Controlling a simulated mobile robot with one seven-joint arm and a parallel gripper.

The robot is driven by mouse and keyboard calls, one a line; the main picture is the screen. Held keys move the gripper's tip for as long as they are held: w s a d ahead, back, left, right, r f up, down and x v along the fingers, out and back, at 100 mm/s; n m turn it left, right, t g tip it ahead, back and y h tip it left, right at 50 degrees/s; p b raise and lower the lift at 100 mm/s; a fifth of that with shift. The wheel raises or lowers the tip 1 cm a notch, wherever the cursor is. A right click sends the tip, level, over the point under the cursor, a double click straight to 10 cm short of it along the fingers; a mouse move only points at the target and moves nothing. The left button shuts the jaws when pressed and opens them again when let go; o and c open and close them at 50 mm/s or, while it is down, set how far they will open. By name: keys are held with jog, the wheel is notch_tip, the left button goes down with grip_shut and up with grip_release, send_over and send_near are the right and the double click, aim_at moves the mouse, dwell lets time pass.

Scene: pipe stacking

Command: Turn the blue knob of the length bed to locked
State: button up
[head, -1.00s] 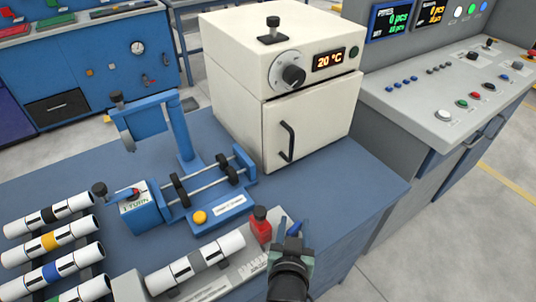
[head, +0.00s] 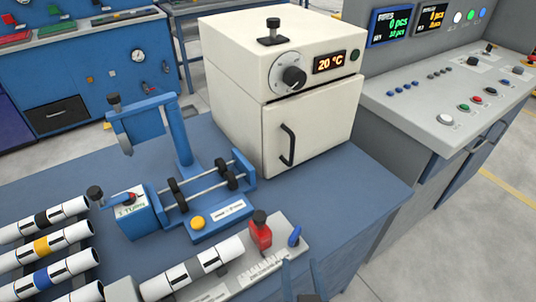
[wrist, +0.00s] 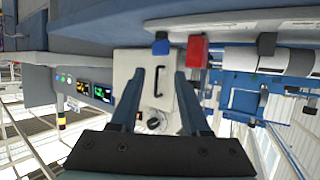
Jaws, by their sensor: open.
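The blue knob (head: 294,237) sits at the right end of the grey length bed (head: 262,277), right of the red block (head: 261,234). It looks like a small tilted lever; no lock marking is readable. A white pipe with a grey band (head: 195,270) lies on the bed, left of the red block. My gripper (head: 301,272) is open and empty at the bottom of the head view, its two fingers just in front of the knob and apart from it. In the wrist view the blue knob (wrist: 161,46) shows beyond and between the open fingertips, with the red block (wrist: 197,52) beside it.
A white oven (head: 300,120) stands behind the bed. A blue roller fixture (head: 215,205) with a yellow button is at the back left. Several banded pipes (head: 45,245) lie on a rack at left. Bare blue tabletop (head: 345,205) is free to the right.

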jog(key=w+a+r+t+b, duration=0.2)
jog(key=w+r+t+b, duration=0.5)
jog(key=r+b, duration=0.6)
jog(key=s+a+r+t+b, duration=0.1)
jog(key=s+r+t+b, duration=0.1)
jog(key=r+b, duration=0.3)
jog(key=s+a+r+t+b, duration=0.2)
jog(key=s+r+t+b, duration=0.1)
jog(key=r+b, duration=0.2)
jog(key=shift+a+r+t, duration=0.3)
jog(key=shift+r+t, duration=0.1)
jog(key=shift+r, duration=0.5)
